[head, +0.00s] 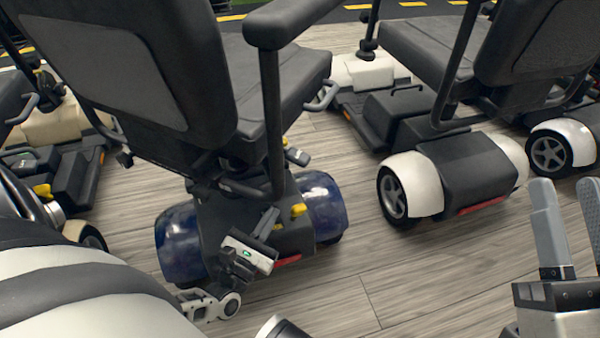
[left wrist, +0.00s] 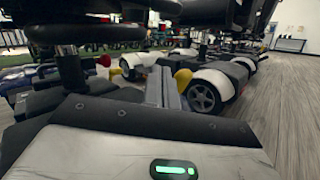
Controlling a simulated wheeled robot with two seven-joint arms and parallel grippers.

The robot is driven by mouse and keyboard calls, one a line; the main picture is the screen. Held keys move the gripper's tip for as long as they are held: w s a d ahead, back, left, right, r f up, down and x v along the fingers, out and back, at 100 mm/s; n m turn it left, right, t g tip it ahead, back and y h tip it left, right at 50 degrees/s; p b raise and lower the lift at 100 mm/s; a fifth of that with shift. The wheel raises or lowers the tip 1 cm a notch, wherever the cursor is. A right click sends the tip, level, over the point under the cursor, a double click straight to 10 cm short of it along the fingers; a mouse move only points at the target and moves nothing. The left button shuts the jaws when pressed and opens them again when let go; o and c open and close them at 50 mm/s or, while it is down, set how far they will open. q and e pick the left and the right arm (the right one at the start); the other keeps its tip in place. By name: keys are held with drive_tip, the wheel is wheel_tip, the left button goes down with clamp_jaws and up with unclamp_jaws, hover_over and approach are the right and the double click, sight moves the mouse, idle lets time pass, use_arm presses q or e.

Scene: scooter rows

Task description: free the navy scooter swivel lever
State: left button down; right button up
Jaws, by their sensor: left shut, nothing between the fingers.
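The navy scooter stands left of centre in the head view, with shiny navy rear fenders (head: 322,205) and a dark seat (head: 270,80). A grey-tipped lever (head: 297,156) sticks out below the seat near the post, and a grey loop handle (head: 322,97) is at the seat's side. I cannot tell for sure which is the swivel lever. A yellow lever (head: 298,210) sits on the rear cover. My left gripper (head: 272,220) is shut and empty, just over the rear cover; its fingers show in the left wrist view (left wrist: 168,78). My right gripper (head: 566,190) is open and empty at the right edge.
A white-fendered scooter (head: 412,185) stands to the right, with another wheel (head: 550,150) beyond it. A cream scooter (head: 50,125) is at the left. Grey wood-look floor (head: 370,270) is clear between them. The seat and armrest post (head: 272,120) overhang my left gripper closely.

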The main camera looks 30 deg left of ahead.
sight(298, 157)
use_arm(q)
drive_tip(key=shift+s, duration=0.1)
use_arm(e)
drive_tip(key=shift+s, duration=0.1)
